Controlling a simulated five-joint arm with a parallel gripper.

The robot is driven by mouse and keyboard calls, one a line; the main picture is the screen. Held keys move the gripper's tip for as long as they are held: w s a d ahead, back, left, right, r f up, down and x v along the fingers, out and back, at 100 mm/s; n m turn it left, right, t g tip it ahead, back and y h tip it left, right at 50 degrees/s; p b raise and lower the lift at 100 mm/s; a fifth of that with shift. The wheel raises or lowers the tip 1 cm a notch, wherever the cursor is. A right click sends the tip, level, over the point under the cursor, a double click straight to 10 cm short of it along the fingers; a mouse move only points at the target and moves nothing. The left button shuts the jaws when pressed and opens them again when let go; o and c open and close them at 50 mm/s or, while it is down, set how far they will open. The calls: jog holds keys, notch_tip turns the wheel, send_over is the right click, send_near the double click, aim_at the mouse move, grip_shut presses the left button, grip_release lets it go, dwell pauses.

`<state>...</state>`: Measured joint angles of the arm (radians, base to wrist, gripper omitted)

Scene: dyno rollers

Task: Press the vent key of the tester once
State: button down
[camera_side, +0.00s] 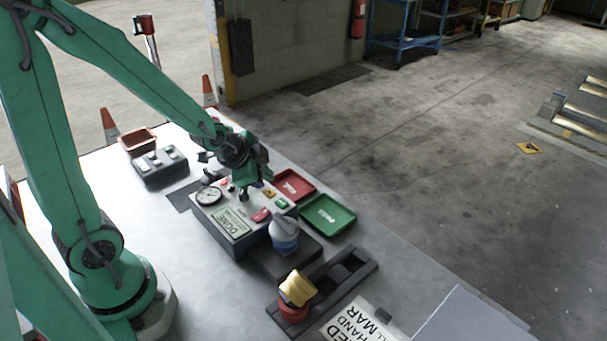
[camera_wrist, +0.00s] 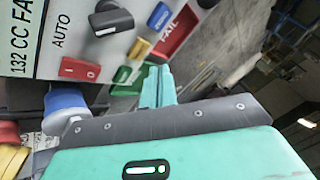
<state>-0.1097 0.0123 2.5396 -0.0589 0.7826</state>
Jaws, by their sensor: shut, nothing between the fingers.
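The tester (camera_side: 240,215) is a grey box with a round gauge (camera_side: 209,195) and a printed label. Its top carries a red key (camera_side: 261,215), an orange-yellow key (camera_side: 269,192), a green key (camera_side: 281,203), a blue key and a black knob (camera_side: 243,195). The wrist view shows the red key (camera_wrist: 80,69), yellow key (camera_wrist: 138,48), green key (camera_wrist: 126,76) and blue key (camera_wrist: 158,16). I cannot read which one is marked vent. My gripper (camera_side: 246,184) is shut and empty above the tester. In the wrist view its fingertips (camera_wrist: 160,70) overlap the green key's right side; contact cannot be told.
A red tray (camera_side: 308,193) and a green tray (camera_side: 344,222) lie beyond the tester. A blue-and-white part (camera_side: 285,240) stands at its near end. A dark rail holds a yellow-and-red part (camera_side: 297,288). A grey box with keys (camera_side: 160,170) stands at left.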

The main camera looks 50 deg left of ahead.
aim_at(266, 194)
jog(key=shift+r, duration=1.65)
jog(key=shift+r, duration=0.1)
jog(key=s+d+r+n+g, duration=0.1)
jog(key=s+d+r+n, duration=0.3)
jog(key=s+r+n, duration=0.3)
jog(key=s+r, duration=0.4)
jog(key=s, duration=0.3)
jog(key=shift+n+g+h, duration=0.4)
